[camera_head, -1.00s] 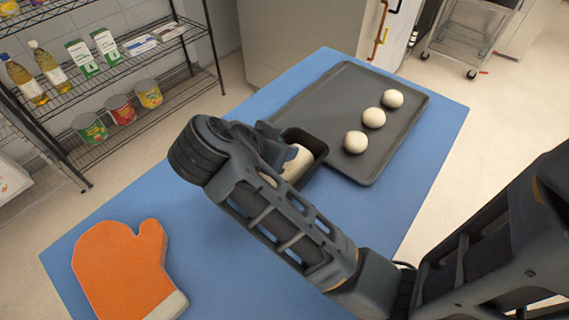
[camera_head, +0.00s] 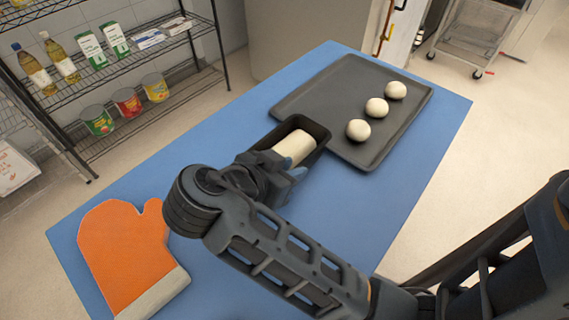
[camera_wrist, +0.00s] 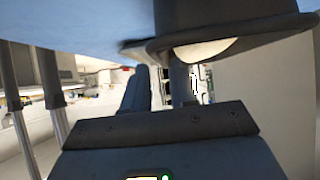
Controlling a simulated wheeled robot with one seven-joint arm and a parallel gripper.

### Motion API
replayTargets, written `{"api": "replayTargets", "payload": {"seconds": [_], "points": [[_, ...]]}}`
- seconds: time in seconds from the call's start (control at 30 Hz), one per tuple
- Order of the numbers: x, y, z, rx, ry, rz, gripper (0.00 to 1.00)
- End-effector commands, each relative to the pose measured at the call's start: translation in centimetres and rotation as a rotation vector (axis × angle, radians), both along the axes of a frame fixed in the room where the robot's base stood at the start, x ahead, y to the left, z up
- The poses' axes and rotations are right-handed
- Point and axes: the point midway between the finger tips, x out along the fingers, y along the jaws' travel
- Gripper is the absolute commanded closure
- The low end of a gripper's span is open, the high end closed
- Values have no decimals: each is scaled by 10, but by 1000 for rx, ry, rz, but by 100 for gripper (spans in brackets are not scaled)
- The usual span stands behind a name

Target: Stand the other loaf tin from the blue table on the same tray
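A dark loaf tin (camera_head: 322,131) with pale dough (camera_head: 293,148) in it lies beside the left edge of the dark tray (camera_head: 330,80) on the blue table (camera_head: 360,215). Whether its far edge touches the tray, I cannot tell. My gripper (camera_head: 292,171) is at the tin's near end, its fingers close to the wall. In the wrist view my gripper (camera_wrist: 158,80) shows a gap between its fingers, and the tin (camera_wrist: 235,33) is right above them. One fingertip is partly hidden at the tin's rim. No other loaf tin is in view.
Three dough balls (camera_head: 376,108) sit in a row on the tray's right side; its left part is bare. An orange oven mitt (camera_head: 125,255) lies at the table's near left. A wire shelf (camera_head: 105,75) with bottles and cans stands at the left. The table's right side is free.

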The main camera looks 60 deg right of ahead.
Motion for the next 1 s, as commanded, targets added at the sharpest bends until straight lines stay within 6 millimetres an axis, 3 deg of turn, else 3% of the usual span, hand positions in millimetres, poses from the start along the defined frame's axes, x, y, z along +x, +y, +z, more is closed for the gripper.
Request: {"api": "replayTargets", "payload": {"seconds": [0.27, 0.63, 0.93, 1.0], "points": [[-2, -10, -9, 1, -1, 2, 74], [-10, -45, -28, 1, 1, -2, 74], [-11, -49, -31, 2, -1, 1, 74], [-11, -49, -31, 2, -1, 1, 79]]}}
